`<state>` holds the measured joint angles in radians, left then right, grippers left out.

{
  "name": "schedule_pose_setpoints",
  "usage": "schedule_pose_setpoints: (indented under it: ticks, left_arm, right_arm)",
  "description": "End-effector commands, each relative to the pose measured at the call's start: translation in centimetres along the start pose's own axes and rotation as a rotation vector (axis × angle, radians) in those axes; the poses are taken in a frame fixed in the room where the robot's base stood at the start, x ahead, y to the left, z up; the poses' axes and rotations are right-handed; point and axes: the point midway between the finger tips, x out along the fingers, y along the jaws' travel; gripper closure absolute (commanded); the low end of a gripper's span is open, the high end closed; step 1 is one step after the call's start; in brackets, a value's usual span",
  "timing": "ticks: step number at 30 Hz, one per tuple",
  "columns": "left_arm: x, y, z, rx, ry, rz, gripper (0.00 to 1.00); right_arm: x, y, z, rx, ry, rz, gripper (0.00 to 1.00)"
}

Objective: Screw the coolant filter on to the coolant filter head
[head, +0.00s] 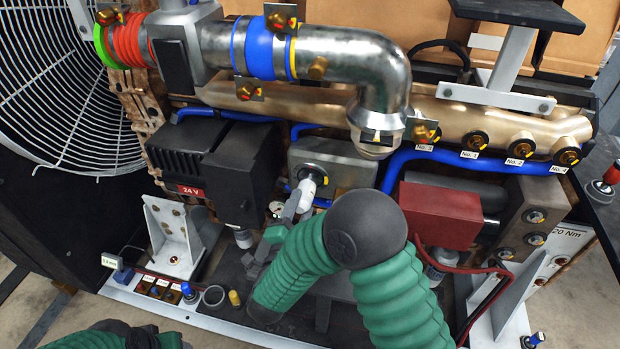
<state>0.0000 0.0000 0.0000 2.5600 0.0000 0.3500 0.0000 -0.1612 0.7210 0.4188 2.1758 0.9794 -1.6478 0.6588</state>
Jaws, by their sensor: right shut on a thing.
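A grey metal housing (345,158) with a dark round port stands in the middle of the engine; it may be the coolant filter head, but I cannot tell for sure. A short white cylindrical piece (304,194), possibly the coolant filter, slants down and left from the port's front. It appears to meet the port, but whether it is threaded in is not visible. My right gripper (293,208) is shut on this white piece from below. My right arm's green sleeves hide part of the area below. Only my left arm's green sleeve shows at the bottom left; its gripper is out of the picture.
A black 24 V box (205,165) is close on the left and a red box (440,215) on the right. A steel elbow pipe (375,70) hangs above. A white tray edge (160,312) with small parts lies at the lower left.

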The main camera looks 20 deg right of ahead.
Motion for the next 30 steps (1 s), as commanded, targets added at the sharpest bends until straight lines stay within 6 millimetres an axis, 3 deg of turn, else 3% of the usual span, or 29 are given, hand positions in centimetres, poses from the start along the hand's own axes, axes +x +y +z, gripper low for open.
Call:
schedule_pose_setpoints:
  ticks: [30]
  left_arm:
    - [0.1,0.0,0.0,0.0,0.0,0.0,0.39]
  right_arm:
    - [1.8,0.0,0.0,0.0,0.001,-0.001,1.0]
